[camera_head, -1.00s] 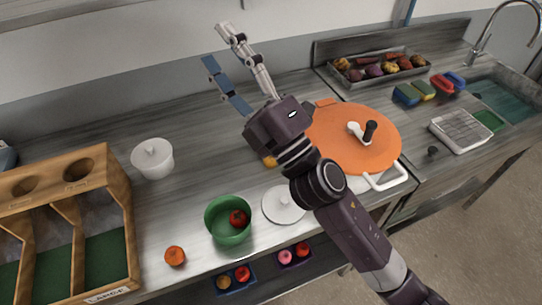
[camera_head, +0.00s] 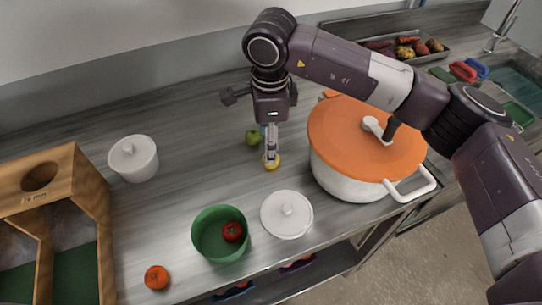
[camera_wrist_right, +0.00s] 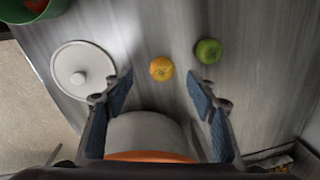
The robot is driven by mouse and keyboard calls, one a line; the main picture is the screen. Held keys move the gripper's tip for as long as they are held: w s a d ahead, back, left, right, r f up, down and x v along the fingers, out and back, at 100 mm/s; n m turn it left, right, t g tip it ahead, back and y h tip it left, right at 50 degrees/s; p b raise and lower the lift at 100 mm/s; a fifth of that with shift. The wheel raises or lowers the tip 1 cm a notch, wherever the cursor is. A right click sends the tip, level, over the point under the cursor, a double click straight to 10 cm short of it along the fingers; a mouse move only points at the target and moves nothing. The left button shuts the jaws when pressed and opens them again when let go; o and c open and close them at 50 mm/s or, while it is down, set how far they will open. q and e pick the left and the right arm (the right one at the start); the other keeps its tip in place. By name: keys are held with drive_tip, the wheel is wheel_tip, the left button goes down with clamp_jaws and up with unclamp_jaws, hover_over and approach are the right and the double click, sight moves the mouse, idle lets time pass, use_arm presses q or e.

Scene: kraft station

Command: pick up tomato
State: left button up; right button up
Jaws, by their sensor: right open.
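A red round fruit that looks like a tomato (camera_head: 232,232) lies inside a green bowl (camera_head: 203,252) near the front edge of the counter. An orange-red round fruit (camera_head: 156,277) lies on the counter left of the bowl; I cannot tell whether it is a tomato. My right gripper (camera_head: 270,143) points down, open and empty, behind and right of the bowl. A yellow-orange fruit (camera_head: 271,161) sits just below it. In the right wrist view this fruit (camera_wrist_right: 161,68) shows ahead of the open fingers (camera_wrist_right: 160,92), untouched. My left gripper is out of view.
A large pot with an orange lid (camera_head: 340,125) stands close right of the gripper. A green apple (camera_head: 253,137) lies behind the yellow-orange fruit. A white lid (camera_head: 287,227) lies beside the bowl. A white lidded jar (camera_head: 133,165) and wooden rack (camera_head: 90,195) stand left.

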drive_tip(key=shift+w+d+f, duration=0.15)
drive_tip(key=shift+d+f, duration=0.1)
drive_tip(key=shift+d, duration=0.05)
drive_tip(key=f+p, duration=0.1)
drive_tip(key=f, duration=0.1)
drive_tip(key=f+p, duration=0.1)
drive_tip(key=f, duration=0.1)
drive_tip(key=w+f+p, duration=0.1)
drive_tip(key=f, duration=0.1)
drive_tip(key=shift+f, duration=0.5)
drive_tip(key=shift+c, duration=0.2)
drive_tip(key=shift+c, duration=1.3)
drive_tip(key=c, duration=0.8)
drive_tip(key=shift+c, duration=0.3)
drive_tip(key=shift+r, duration=0.15)
